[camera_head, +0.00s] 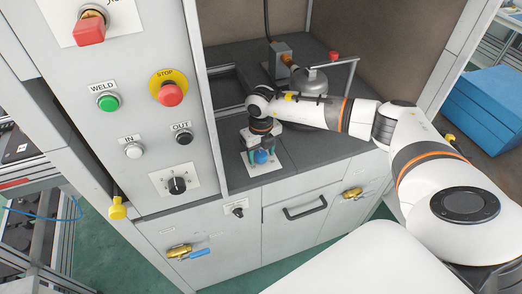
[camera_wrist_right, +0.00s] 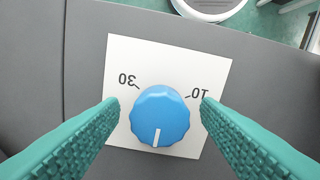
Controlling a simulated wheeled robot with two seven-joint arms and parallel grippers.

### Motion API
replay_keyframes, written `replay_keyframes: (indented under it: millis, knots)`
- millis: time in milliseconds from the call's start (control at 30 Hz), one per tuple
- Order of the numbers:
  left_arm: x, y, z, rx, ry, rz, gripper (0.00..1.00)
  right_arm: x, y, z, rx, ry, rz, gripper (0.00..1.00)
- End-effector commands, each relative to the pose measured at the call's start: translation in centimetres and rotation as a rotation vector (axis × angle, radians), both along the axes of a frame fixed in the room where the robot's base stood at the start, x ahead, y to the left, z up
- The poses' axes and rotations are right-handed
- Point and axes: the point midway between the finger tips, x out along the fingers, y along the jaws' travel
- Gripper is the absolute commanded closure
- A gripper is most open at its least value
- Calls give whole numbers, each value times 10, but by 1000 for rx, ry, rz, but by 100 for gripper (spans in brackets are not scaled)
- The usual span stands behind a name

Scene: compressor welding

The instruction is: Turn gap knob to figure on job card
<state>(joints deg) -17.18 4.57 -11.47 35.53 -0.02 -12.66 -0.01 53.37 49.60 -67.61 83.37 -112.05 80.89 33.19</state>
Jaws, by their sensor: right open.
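The blue gap knob (camera_wrist_right: 160,112) sits on a white plate (camera_wrist_right: 125,60) on the grey worktop. Its white pointer line points to the bottom of the right wrist view. The figures 30, at left, and 10, at right, appear upside down there; any other figures are hidden or out of frame. The knob also shows in the head view (camera_head: 262,157), under my right gripper (camera_head: 262,152). My right gripper's teal fingers (camera_wrist_right: 157,103) are open, one on each side of the knob, with visible gaps. No readable job card is in view. My left gripper is not in view.
A grey compressor (camera_head: 311,83) stands behind my right wrist, near a rail and a red button (camera_head: 334,55). At left, a control panel carries a red STOP button (camera_head: 171,94), a green WELD button (camera_head: 108,102) and a black selector (camera_head: 177,185). The worktop around the plate is clear.

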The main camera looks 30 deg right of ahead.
Motion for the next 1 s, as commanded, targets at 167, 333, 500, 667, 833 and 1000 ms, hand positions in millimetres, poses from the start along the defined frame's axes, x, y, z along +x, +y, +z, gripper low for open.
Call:
replay_keyframes:
  millis: [167,333,500,667,833,1000]
  knots:
    - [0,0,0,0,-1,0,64,0,0,0,0,0,0,43]
    - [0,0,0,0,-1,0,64,0,0,0,0,0,0,62]
    - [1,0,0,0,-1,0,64,0,0,0,0,0,0,87]
    - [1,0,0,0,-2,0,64,0,0,0,0,0,-8,87]
    - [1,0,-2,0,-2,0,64,0,0,0,1,0,-54,87]
    - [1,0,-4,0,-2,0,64,1,0,0,1,-1,-153,87]
